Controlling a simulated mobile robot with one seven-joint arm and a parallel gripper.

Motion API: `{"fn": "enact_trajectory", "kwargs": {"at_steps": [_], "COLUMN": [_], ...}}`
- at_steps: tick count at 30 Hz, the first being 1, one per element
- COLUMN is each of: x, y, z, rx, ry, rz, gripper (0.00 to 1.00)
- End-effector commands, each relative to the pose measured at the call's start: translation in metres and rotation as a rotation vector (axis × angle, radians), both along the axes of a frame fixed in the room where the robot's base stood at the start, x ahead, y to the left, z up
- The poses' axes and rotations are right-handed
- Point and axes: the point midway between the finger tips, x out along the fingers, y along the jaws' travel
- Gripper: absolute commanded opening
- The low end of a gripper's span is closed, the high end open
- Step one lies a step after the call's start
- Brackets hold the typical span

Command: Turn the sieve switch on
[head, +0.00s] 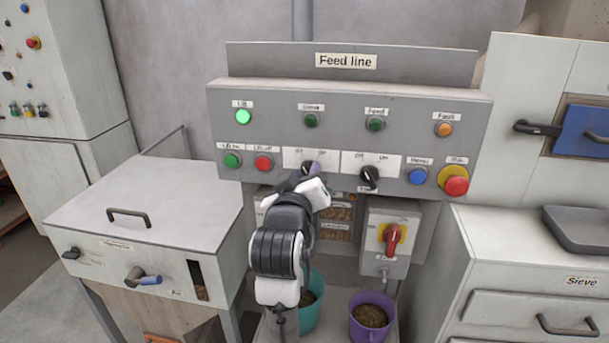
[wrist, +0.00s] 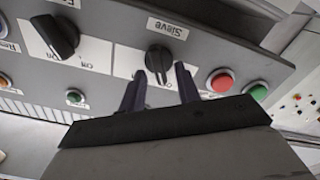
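The sieve switch (wrist: 158,58) is a black rotary knob on a white plate. The wrist view shows it upside down with its "Sieve" label. My gripper (wrist: 161,74) is open, with its two dark fingertips on either side of the knob's lower end in that view; I cannot tell whether they touch it. In the head view my gripper (head: 309,179) is at the knob and covers its lower part; only its top (head: 308,167) shows. The sieve lamp (head: 311,120) is dark green and looks unlit.
A second black knob (head: 369,177) sits close to the right. Green (head: 232,160) and red (head: 263,163) buttons are to the left; a blue button (head: 417,176) and emergency stop (head: 455,182) to the right. The leftmost lamp (head: 243,117) glows green. A red-handled switch (head: 392,237) is below.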

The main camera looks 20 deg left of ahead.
Motion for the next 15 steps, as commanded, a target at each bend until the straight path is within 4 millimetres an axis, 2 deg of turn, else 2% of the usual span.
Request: {"fn": "enact_trajectory", "kwargs": {"at_steps": [1, 7, 15], "x": [-0.0001, -0.0003, -0.0003], "y": [0.0001, 0.0, -0.0001], "z": [0.0002, 0.0002, 0.0002], "rx": [0.0, 0.0, 0.01], "ry": [0.0, 0.0, 0.002], "rz": [0.0, 0.0, 0.0], "gripper": [0.26, 0.0, 0.0]}}
